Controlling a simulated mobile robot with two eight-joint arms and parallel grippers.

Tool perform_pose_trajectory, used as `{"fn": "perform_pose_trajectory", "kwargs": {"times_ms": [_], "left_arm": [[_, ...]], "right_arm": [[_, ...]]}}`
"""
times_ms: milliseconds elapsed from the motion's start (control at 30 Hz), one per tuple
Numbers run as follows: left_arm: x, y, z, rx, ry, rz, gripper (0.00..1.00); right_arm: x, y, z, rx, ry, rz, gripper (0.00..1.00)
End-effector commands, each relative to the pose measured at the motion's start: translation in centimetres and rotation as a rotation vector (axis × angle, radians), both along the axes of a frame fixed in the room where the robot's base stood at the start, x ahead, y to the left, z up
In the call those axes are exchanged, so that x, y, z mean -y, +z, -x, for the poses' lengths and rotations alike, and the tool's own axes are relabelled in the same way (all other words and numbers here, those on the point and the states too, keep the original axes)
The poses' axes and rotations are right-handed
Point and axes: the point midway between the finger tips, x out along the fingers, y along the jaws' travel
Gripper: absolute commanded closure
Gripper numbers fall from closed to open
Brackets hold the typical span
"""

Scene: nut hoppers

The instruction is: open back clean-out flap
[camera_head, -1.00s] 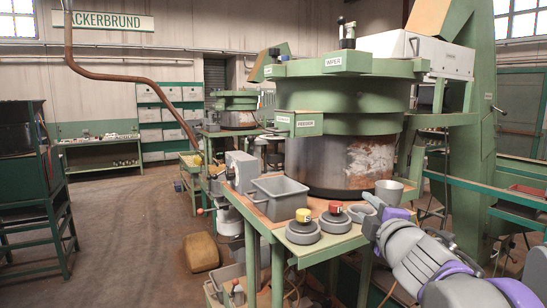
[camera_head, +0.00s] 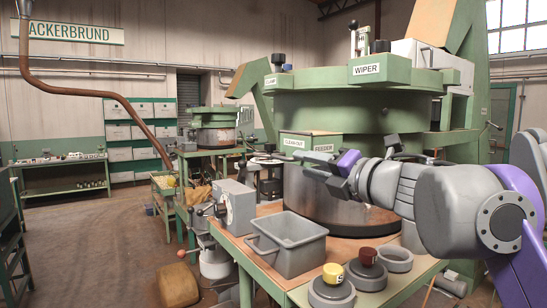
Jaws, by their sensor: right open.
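A panel labelled CLEAN-OUT (camera_head: 294,142) is on the front left of the near green hopper (camera_head: 345,125), beside a FEEDER label. I cannot tell whether it is the flap named in the task. A second hopper (camera_head: 214,117) stands farther back; no clean-out label is readable on it. My right gripper (camera_head: 299,164) reaches in from the right with its fingers apart and nothing between them. In the picture its fingertips lie just below the CLEAN-OUT label; contact cannot be told. The gripper and arm hide part of the hopper's lower drum. My left gripper is not in view.
A grey bin (camera_head: 288,246) stands on the near table, with a yellow-topped knob (camera_head: 333,273) and a dark red-topped knob (camera_head: 368,257) at its front right. A grey machine box (camera_head: 236,207) is left of the bin. The floor at left is largely open.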

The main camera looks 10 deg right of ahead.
Motion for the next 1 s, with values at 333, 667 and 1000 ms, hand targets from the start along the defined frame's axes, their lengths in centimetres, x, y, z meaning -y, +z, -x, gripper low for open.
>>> {"fn": "perform_pose_trajectory", "kwargs": {"times_ms": [333, 667, 1000], "left_arm": [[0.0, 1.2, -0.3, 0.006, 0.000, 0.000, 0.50], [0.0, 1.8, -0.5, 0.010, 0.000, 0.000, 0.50], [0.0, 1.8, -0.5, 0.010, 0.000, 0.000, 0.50]], "right_arm": [[-2.3, 0.1, -6.0, 0.002, 0.004, -0.002, 0.58], [-3.4, 0.0, -9.1, 0.001, 0.001, -0.002, 0.58], [-3.4, -0.1, -9.2, 0.000, 0.001, -0.001, 0.69]]}}
